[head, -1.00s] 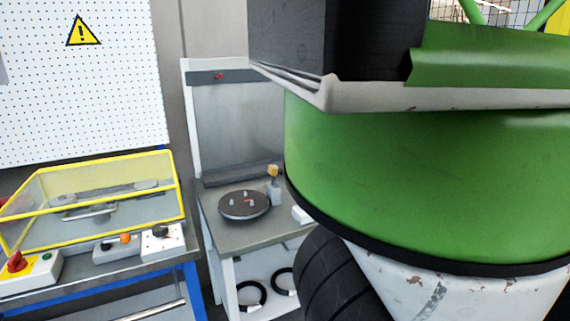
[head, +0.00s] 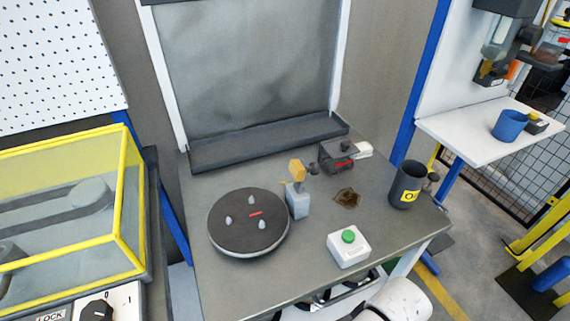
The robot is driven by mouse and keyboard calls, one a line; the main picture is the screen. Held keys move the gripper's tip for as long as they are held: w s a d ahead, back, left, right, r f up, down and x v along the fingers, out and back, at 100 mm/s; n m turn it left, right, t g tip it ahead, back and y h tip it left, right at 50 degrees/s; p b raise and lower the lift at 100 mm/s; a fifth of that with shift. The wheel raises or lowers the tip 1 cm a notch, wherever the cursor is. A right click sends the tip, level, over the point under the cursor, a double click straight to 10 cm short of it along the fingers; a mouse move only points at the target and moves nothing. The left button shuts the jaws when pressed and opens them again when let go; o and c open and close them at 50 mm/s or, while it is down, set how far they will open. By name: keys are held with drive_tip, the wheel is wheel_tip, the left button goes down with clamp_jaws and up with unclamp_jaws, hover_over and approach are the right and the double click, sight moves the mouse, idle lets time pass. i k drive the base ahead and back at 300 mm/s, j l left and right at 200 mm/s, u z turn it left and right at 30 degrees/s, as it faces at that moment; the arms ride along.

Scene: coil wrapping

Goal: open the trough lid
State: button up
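A long, low, dark grey trough-like ledge (head: 268,142) runs along the back of the grey workbench (head: 225,288), below a tall grey panel. I cannot make out a separate lid or handle on it. At the left, a clear cover with a yellow frame (head: 62,142) is shut over a grey mechanism. Which of these is the trough lid I cannot tell for sure.
On the bench are a dark round turntable (head: 248,222), a grey block with a yellow top (head: 297,200), a dark box (head: 337,156), a brown stain (head: 346,198), a dark mug (head: 405,185) and a green-button box (head: 348,247). A white shelf (head: 480,142) stands right.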

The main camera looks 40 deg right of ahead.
sight(337, 148)
drive_tip(key=z, duration=0.7)
